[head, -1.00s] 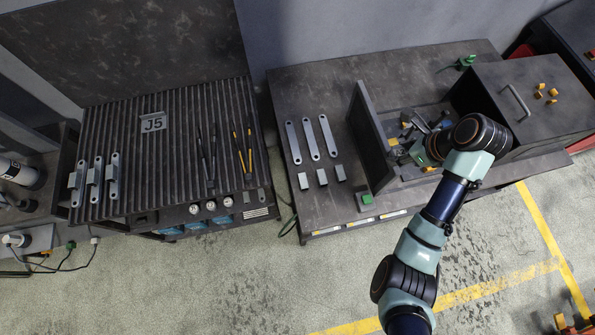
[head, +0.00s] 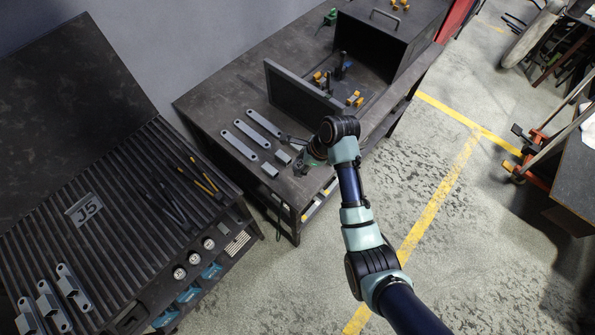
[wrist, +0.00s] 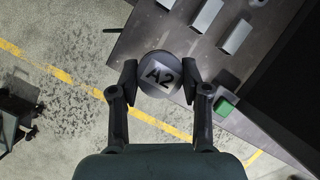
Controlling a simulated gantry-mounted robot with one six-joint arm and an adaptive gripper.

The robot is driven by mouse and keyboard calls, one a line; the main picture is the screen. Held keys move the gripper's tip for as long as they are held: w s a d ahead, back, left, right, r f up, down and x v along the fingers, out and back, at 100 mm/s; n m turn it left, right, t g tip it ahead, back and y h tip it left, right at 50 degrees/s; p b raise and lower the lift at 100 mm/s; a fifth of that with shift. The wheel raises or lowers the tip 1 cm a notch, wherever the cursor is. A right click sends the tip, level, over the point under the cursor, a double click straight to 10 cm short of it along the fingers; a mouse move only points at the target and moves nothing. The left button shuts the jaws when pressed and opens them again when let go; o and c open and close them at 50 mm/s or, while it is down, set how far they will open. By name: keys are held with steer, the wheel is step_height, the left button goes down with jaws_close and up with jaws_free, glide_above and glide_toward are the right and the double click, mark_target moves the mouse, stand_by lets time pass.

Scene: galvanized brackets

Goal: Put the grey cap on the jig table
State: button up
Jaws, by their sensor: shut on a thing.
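The grey cap (wrist: 158,76) is a round disc with an A2 label, seen in the wrist view between the two fingers of my gripper (wrist: 160,80). My gripper is shut on it. In the head view my gripper (head: 303,160) is over the front edge of the right-hand workbench, and the cap cannot be made out there. A dark slatted table (head: 125,215) with a J5 plate (head: 83,210) stands at the left, well apart from my gripper. Three grey brackets (head: 45,303) lie near its front left end.
The workbench (head: 215,95) holds three flat grey bars (head: 239,146), small grey blocks (head: 269,170) and an upright dark panel (head: 300,98). A dark box (head: 385,40) stands behind. Dark and yellow-handled tools (head: 195,178) lie on the slatted table. Open floor (head: 310,280) lies in front.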

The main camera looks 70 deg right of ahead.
step_height(320, 180, down, 10)
steer(key=shift+f+b, duration=0.2)
steer(key=shift+b, duration=0.7)
steer(key=shift+f, duration=0.1)
steer(key=o, duration=1.2)
steer(key=p+v, duration=0.2)
steer(key=v, duration=1)
steer(key=shift+p, duration=0.4)
steer(key=shift+w, duration=0.1)
